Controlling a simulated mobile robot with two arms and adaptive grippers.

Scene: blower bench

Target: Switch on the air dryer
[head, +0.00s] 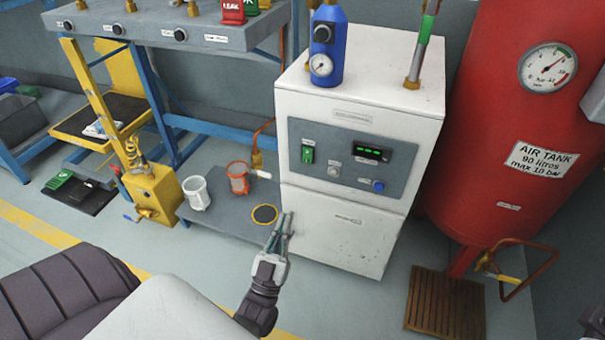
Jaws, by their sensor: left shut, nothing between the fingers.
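The air dryer (345,235) is a white cabinet in the middle of the head view. My right gripper is not in view.
A red air tank (500,190) stands close on the dryer's right. A blue filter with a gauge (326,50) sits on top. Left are a low grey platform (228,219) with white (197,194) and orange (238,178) cups, and a yellow unit (155,192). Open floor lies in front.

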